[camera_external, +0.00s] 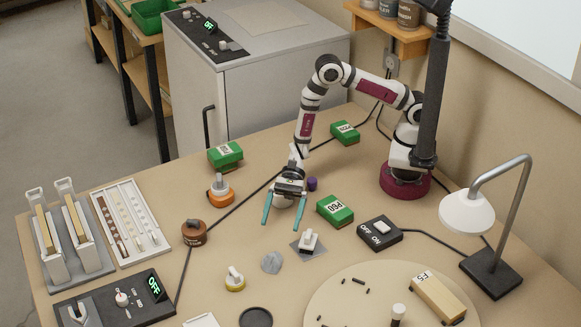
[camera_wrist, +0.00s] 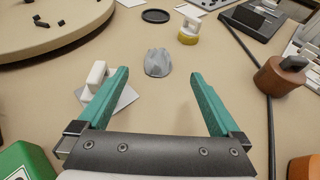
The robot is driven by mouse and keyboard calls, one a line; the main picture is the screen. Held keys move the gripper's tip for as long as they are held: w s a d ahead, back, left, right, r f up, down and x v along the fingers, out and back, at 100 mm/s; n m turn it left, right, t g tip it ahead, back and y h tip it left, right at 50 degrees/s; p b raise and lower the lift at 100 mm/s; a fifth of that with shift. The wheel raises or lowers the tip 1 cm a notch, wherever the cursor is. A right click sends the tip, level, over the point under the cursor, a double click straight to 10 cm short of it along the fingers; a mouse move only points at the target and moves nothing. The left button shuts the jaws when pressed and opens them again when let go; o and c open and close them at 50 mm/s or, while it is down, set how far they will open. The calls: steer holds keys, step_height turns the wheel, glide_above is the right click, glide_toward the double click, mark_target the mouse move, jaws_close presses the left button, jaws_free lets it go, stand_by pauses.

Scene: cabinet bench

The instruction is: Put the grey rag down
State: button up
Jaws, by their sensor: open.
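The grey rag (camera_external: 271,262) lies crumpled on the bench top, in front of my gripper in the external view. It also shows in the wrist view (camera_wrist: 158,62), ahead of the fingertips and roughly between their lines. My gripper (camera_external: 283,222) has its two teal fingers spread wide with nothing between them. In the wrist view my gripper (camera_wrist: 158,80) points toward the rag, and the fingers look clear of it. The rag stands alone, with no finger touching it.
A white-handled block on a grey square (camera_external: 308,243) sits right of the rag. A yellow-based knob (camera_external: 235,279), a brown pot (camera_external: 194,233) and a black disc (camera_external: 256,317) are nearby. A round board (camera_external: 340,284) with small black pieces is front right. Green P60 block (camera_external: 335,210) stands right of my gripper.

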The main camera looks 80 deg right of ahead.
steer(key=shift+d+r, duration=0.25)
steer(key=shift+d, duration=0.3)
steer(key=s+d+r+n+g+h, duration=0.1)
steer(key=s+d+r+n+g, duration=0.15)
steer(key=r, duration=0.45)
steer(key=s+d+r+n+g+h, duration=0.1)
steer(key=s+d+r+n, duration=0.3)
steer(key=r, duration=0.2)
steer(key=s+d+r+n+t+h, duration=0.1)
steer(key=s+d+r+n+h, duration=0.1)
steer(key=s+d, duration=0.4)
steer(key=s+d+r+n+t+h, duration=0.2)
steer(key=s+d+n+h, duration=0.2)
steer(key=d, duration=1.1)
steer(key=s+h, duration=0.3)
steer(key=shift+d+h, duration=0.3)
steer(key=shift+d, duration=0.1)
steer(key=shift+s+r, duration=0.1)
